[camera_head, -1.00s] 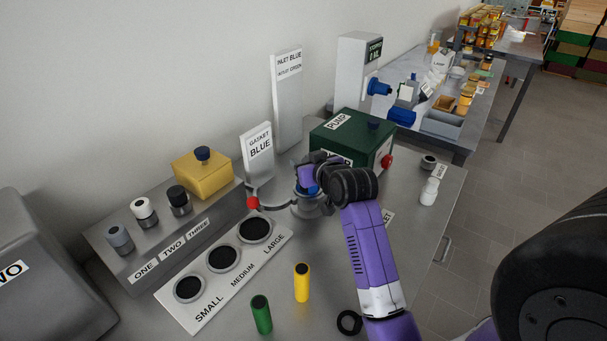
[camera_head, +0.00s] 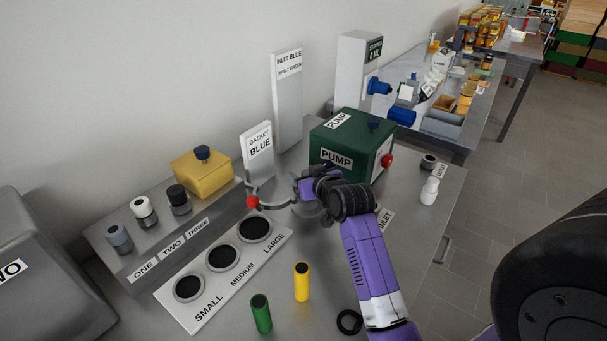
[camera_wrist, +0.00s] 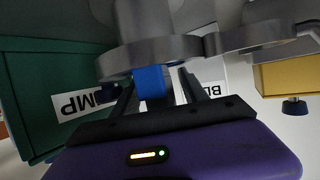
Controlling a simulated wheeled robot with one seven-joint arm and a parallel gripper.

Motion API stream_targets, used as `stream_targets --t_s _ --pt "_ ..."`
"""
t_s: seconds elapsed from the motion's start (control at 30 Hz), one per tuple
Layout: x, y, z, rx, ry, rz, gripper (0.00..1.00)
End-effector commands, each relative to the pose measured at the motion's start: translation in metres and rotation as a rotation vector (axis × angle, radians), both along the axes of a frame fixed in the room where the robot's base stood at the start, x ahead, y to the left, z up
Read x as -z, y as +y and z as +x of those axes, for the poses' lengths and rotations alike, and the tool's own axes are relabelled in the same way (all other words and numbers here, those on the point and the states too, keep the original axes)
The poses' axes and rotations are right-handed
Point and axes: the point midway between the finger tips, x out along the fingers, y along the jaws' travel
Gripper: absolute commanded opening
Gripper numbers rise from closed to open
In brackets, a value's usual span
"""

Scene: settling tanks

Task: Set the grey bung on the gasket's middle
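A grey stopper-like piece, probably the grey bung (camera_head: 119,238), stands at the place labelled ONE on the grey stand. A sign (camera_head: 257,150) reads GASKET BLUE. A black ring (camera_head: 349,322) lies on the bench at the front; I cannot tell whether it is the gasket. My gripper (camera_head: 304,191) is beside a grey ring-shaped holder (camera_head: 276,204) in front of the pump. In the wrist view, my gripper (camera_wrist: 160,82) has its fingers apart, with a blue piece (camera_wrist: 150,82) showing between them under the grey holder. A gap shows beside the right finger.
A white plate (camera_head: 207,315) with wells marked SMALL, MEDIUM and LARGE lies at the left. Green (camera_head: 261,315) and yellow (camera_head: 302,283) cylinders stand in front.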

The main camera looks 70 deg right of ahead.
Motion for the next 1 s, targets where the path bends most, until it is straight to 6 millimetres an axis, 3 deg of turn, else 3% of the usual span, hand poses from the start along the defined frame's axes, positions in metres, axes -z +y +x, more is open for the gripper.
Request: stream_targets --t_s 0.33,0.8,1.0 --pt "-0.007 0.004 -0.005 0.001 0.000 -0.001 0.52" --pt "-0.041 0.060 -0.066 0.000 0.001 -0.001 0.52" --pt "-0.049 0.072 -0.079 0.000 0.000 0.000 0.52"
